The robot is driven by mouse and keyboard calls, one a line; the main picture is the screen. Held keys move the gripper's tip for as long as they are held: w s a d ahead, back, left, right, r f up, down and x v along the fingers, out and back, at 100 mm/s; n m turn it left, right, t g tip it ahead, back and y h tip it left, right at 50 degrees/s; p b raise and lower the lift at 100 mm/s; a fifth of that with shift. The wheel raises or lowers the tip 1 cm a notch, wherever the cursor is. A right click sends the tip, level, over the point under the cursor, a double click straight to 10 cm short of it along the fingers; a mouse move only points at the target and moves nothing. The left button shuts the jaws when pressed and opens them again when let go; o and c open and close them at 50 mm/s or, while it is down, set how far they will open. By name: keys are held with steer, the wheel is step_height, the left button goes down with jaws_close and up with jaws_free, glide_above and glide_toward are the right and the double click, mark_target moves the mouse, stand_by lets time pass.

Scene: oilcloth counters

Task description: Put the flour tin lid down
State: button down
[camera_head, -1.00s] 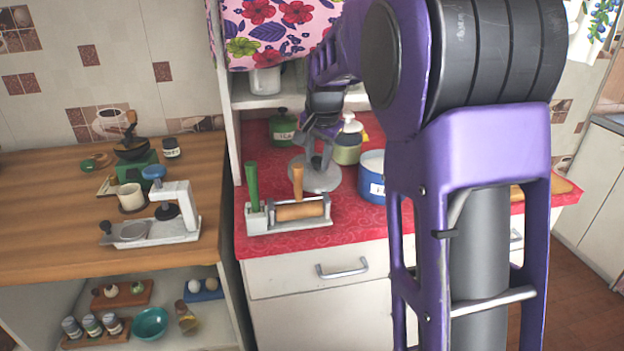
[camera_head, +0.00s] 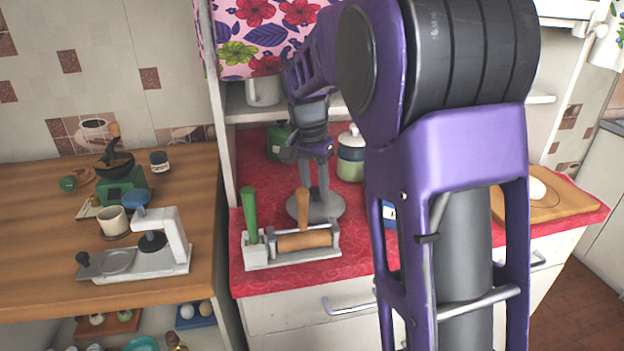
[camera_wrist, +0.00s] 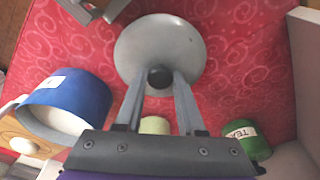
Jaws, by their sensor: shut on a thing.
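The flour tin lid (camera_head: 330,208) is a round grey disc with a black knob. It is low over the red counter, behind the rolling pin stand; I cannot tell if it touches the cloth. In the wrist view the lid (camera_wrist: 160,35) is level and my gripper (camera_wrist: 160,82) is shut on its knob (camera_wrist: 160,76). My gripper (camera_head: 317,196) points down in the head view. The blue flour tin (camera_wrist: 75,92) stands open at left in the wrist view, with white contents showing. In the head view my arm hides most of the tin (camera_head: 388,214).
The stand (camera_head: 290,253) with green and orange handles is close in front of the lid. A green tea tin (camera_head: 278,142) and a cream-and-green jar (camera_head: 351,158) stand behind. A wooden board (camera_head: 545,203) lies at right. Red cloth right of the lid (camera_wrist: 245,60) is clear.

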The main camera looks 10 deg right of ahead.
mark_target(313, 196)
steer(key=shift+s+d+f, duration=0.1)
steer(key=shift+s+f, duration=0.1)
steer(key=shift+f, duration=0.35)
steer(key=shift+f, duration=0.2)
steer(key=c, duration=0.5)
jaws_free()
steer(key=r, duration=0.2)
steer(key=r+p, duration=0.1)
steer(key=r, duration=0.4)
steer(key=shift+s+a+r+p, duration=0.3)
steer(key=shift+s+a+r, duration=0.05)
steer(key=shift+a+r, duration=0.05)
